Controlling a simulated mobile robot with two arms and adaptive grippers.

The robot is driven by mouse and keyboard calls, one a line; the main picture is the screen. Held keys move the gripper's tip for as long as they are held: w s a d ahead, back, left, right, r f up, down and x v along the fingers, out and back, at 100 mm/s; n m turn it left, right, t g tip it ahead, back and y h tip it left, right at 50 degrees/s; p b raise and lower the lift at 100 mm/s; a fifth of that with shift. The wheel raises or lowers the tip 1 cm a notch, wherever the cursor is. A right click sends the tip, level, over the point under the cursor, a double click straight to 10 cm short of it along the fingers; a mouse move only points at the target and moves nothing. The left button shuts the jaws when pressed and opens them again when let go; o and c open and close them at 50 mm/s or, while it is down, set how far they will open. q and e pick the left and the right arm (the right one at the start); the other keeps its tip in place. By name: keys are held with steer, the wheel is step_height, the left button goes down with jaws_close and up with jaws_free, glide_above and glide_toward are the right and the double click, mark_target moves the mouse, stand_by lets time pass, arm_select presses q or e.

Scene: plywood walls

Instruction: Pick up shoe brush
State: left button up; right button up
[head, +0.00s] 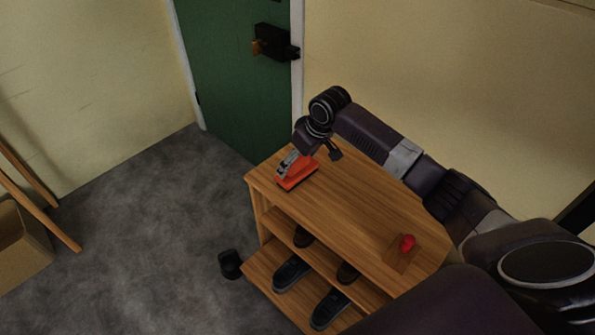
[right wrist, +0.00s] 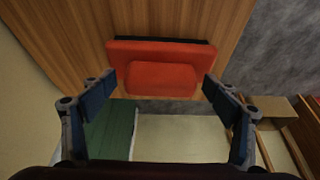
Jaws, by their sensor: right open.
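The shoe brush (head: 299,174) looks orange-red with a dark edge. It lies on the wooden top of the shoe cabinet, near its left end. My right gripper (head: 312,158) is right over it in the head view and partly hides it. In the right wrist view the brush (right wrist: 160,49) is centred between the two spread fingers of the gripper (right wrist: 159,82). The fingers are open, with a gap on each side of the raised red part. I cannot tell how far above the brush they are. My left gripper does not show.
The cabinet top (head: 345,200) also bears a small red item (head: 407,243) on a wooden piece. Dark shoes (head: 291,273) stand on the shelves below. A black object (head: 230,263) is beside the cabinet. A green door (head: 238,70) and a cardboard box (head: 20,245) are farther off.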

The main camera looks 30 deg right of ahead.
steer(key=shift+c, duration=0.2)
steer(key=c, duration=1.3)
steer(key=shift+r, duration=0.1)
steer(key=shift+r, duration=0.3)
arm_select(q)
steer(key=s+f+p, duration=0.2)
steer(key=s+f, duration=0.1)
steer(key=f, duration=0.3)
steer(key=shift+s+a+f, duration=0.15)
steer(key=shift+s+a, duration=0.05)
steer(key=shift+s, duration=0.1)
arm_select(e)
step_height(320, 180, up, 9)
steer(key=shift+r, duration=0.15)
